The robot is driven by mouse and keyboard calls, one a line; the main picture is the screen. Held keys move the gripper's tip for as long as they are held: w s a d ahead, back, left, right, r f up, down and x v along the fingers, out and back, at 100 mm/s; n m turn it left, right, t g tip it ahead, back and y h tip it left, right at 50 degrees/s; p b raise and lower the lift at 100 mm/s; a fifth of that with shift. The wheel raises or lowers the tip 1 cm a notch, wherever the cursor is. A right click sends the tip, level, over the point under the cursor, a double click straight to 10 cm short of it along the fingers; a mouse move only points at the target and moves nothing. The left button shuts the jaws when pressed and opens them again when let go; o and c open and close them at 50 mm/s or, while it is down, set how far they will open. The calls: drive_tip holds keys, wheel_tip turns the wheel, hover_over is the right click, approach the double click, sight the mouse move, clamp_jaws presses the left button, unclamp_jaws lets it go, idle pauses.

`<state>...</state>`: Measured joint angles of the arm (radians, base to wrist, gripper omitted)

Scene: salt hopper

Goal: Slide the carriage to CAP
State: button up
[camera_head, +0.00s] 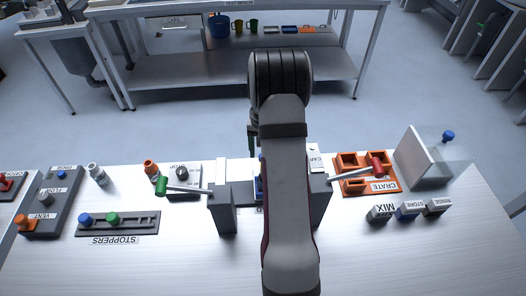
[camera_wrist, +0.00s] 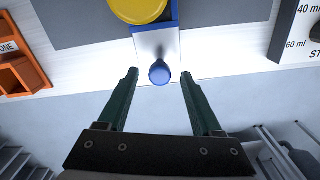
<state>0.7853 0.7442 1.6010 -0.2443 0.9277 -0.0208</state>
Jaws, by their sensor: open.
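In the wrist view, a blue knob (camera_wrist: 159,73) stands on a white plate with blue edges (camera_wrist: 171,43), which looks like the carriage. My gripper (camera_wrist: 160,78) is open, with one dark green finger on each side of the knob and a gap on both sides. I cannot tell how deep the fingers reach beside it. A yellow disc (camera_wrist: 139,8) lies beyond the plate. In the head view, my arm hides most of the middle; a bit of blue (camera_head: 258,187) shows beside it. A partly covered label reading CAP (camera_head: 315,160) is just right of my arm.
A grey post (camera_head: 222,210) with a green-handled lever (camera_head: 168,187) stands left of my arm. A red-handled lever (camera_head: 374,167) reaches right over the orange crate (camera_head: 346,187). A stoppers rack (camera_head: 137,222) lies at left; several small blocks (camera_head: 409,211) sit at right. The front table is clear.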

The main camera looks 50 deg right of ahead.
drive_tip(key=shift+f, duration=0.25)
drive_tip(key=shift+c, duration=0.3)
clamp_jaws()
idle(1.0)
